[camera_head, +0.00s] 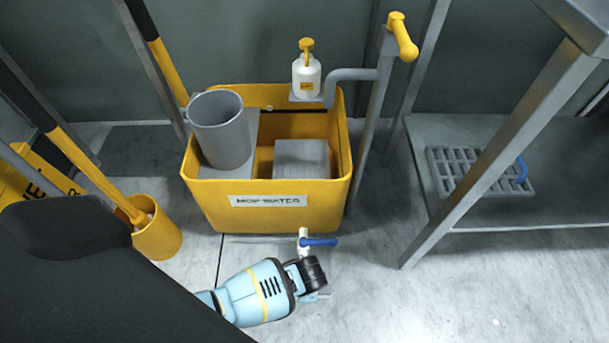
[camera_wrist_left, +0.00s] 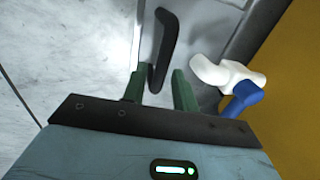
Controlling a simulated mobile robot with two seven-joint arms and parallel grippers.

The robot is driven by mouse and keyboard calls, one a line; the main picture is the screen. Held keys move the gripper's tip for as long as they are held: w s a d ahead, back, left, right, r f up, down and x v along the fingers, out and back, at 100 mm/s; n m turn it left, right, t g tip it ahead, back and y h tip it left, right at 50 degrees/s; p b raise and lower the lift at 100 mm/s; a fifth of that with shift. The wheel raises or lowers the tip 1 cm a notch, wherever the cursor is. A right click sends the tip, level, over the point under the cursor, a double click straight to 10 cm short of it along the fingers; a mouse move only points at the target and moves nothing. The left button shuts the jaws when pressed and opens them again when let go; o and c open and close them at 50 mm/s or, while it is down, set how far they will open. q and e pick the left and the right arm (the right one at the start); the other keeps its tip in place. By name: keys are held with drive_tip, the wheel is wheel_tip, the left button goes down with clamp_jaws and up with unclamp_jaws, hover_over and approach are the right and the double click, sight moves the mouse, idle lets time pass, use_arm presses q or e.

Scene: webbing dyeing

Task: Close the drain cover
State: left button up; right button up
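My left gripper (camera_head: 316,284) is low over the floor in front of the yellow tub. In the left wrist view, its two green fingers (camera_wrist_left: 160,88) are apart. The lower end of a black bar-like handle (camera_wrist_left: 163,45) lies between them, with a visible gap to the right finger. A grey strip or panel (camera_wrist_left: 205,38) lies beside the handle; I cannot tell for certain whether it is the drain cover. In the head view, the gripper hides this spot. A grey slotted grate (camera_head: 465,165) with a blue handle lies on the low shelf at the right. My right gripper is not in view.
The yellow tub (camera_head: 270,205) holds a grey bucket (camera_head: 220,130) and a grey block. A white tap with a blue lever (camera_head: 318,242) juts from its front, close to my gripper. A yellow mop holder (camera_head: 158,238) stands left. The floor at the right front is clear.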

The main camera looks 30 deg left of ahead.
use_arm(q)
drive_tip(key=shift+o, duration=0.6)
drive_tip(key=shift+a, duration=0.15)
drive_tip(key=shift+s+r, duration=0.1)
drive_tip(key=shift+r, duration=0.1)
wheel_tip(320, 180, up, 7)
drive_tip(key=s+p, duration=0.1)
drive_tip(key=p, duration=0.4)
drive_tip(key=shift+d+r, duration=0.15)
drive_tip(key=shift+d, duration=0.25)
drive_tip(key=shift+s, duration=0.1)
